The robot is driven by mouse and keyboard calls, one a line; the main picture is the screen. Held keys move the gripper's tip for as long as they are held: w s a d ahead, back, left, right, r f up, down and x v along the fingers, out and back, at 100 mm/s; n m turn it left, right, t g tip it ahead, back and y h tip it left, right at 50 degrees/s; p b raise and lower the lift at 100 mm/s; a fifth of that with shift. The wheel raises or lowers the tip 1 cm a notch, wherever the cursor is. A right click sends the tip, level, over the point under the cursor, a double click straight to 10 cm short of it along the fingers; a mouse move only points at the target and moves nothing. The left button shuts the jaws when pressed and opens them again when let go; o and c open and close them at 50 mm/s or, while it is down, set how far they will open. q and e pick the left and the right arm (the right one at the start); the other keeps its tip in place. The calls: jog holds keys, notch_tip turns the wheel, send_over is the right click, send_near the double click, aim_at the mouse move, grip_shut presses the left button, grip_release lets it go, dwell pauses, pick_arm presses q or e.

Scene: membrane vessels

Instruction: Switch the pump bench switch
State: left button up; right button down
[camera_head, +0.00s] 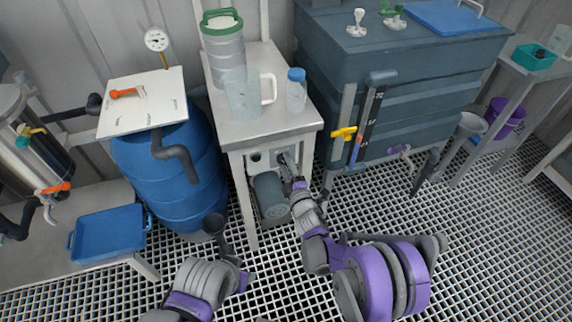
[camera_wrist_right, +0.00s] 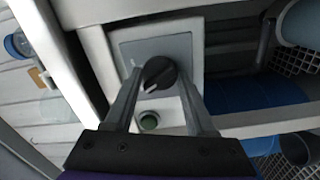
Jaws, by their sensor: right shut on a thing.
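The pump bench switch is a black rotary knob (camera_wrist_right: 158,74) with a white pointer mark, on a grey plate in the wrist view. The mark points to the lower left there. My right gripper (camera_wrist_right: 159,80) is shut on the knob, one finger on each side. In the head view my right gripper (camera_head: 284,162) reaches the panel under the white bench (camera_head: 262,128) and mostly hides the knob. A green button (camera_wrist_right: 148,121) sits beside the knob. My left gripper (camera_head: 230,250) is low near the bench leg; its fingers are unclear.
A grey pump (camera_head: 270,194) stands under the bench. A blue drum (camera_head: 172,175) is left of it, and a large dark tank (camera_head: 420,95) is to the right. A jug (camera_head: 243,95) and a blue-capped bottle (camera_head: 296,92) stand on the bench. The grated floor in front is mostly clear.

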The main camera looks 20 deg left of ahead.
jog(key=shift+c, duration=1.1)
grip_release()
jog(key=v, duration=1.1)
jog(key=shift+w, duration=0.1)
